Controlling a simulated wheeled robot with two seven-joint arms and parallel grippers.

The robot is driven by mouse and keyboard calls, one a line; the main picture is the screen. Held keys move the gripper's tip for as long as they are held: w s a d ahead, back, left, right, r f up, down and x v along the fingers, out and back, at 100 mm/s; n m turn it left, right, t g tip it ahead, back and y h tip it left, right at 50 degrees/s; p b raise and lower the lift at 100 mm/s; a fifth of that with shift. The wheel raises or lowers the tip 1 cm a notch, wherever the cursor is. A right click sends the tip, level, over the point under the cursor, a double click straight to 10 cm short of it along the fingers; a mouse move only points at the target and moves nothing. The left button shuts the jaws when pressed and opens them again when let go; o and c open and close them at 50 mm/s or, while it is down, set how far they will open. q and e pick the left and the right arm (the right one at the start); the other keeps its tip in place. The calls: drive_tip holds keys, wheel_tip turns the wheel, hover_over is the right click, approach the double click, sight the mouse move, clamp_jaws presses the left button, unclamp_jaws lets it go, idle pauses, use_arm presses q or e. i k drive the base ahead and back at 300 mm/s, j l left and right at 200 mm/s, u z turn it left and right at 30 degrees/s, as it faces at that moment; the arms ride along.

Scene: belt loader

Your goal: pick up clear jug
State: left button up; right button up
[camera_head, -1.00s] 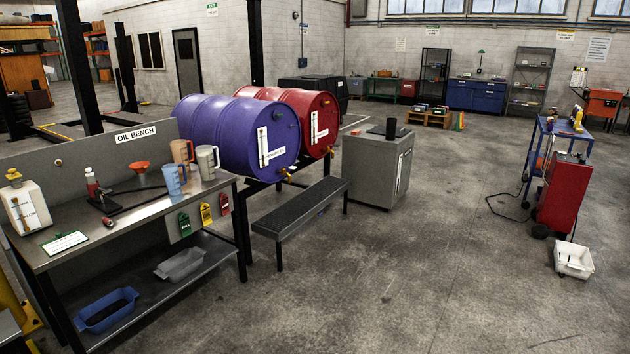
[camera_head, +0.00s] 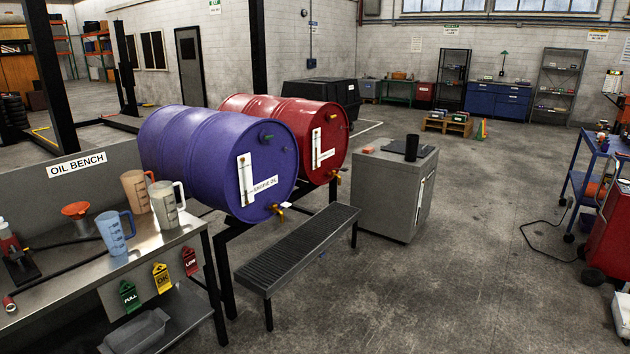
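The clear jug (camera_head: 165,206), pale and greyish with a handle on its right side, stands upright on the metal top of the oil bench (camera_head: 190,238), near its right end. A blue jug (camera_head: 115,234) stands to its left and nearer the front. An orange-tan jug (camera_head: 135,190) stands behind, between the two. The jugs are close together, and I cannot tell if they touch. Neither of my grippers is in view.
An orange funnel (camera_head: 75,210) lies left of the jugs. Green, yellow and red tags hang on the bench's front edge. A purple drum (camera_head: 200,150) and a red drum (camera_head: 262,106) lie behind a low grated step (camera_head: 300,247).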

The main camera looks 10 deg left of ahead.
sight(161, 194)
drive_tip(key=i+u, duration=0.1)
drive_tip(key=i, duration=0.5)
drive_tip(key=i+l+u, duration=0.1)
drive_tip(key=i, duration=0.55)
drive_tip(key=i+l, duration=0.15)
drive_tip(key=i, duration=0.45)
drive_tip(key=u, duration=0.05)
